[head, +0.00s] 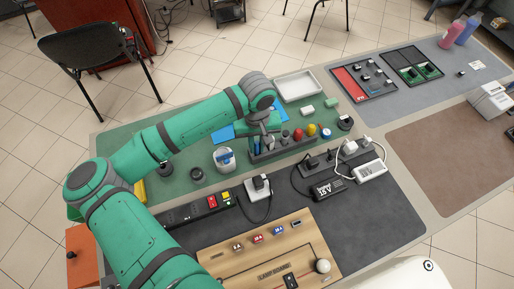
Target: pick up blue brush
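My green arm reaches over the green mat (205,180), and my gripper (265,140) points down at the left part of a dark rack (285,150). The fingers are small and partly hidden by the wrist, so their opening is unclear. A slim blue upright piece (257,144), possibly the blue brush, stands at the rack's left end, close beside my gripper. I cannot tell whether they touch. No bristles can be made out.
The rack also holds red (298,134) and yellow (311,130) rounded tops. A white-and-blue item (224,158) stands left of it. Blue sheets lie behind. A white tray (297,86) is at the back. Power strips and cables crowd the dark mat (375,215) in front.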

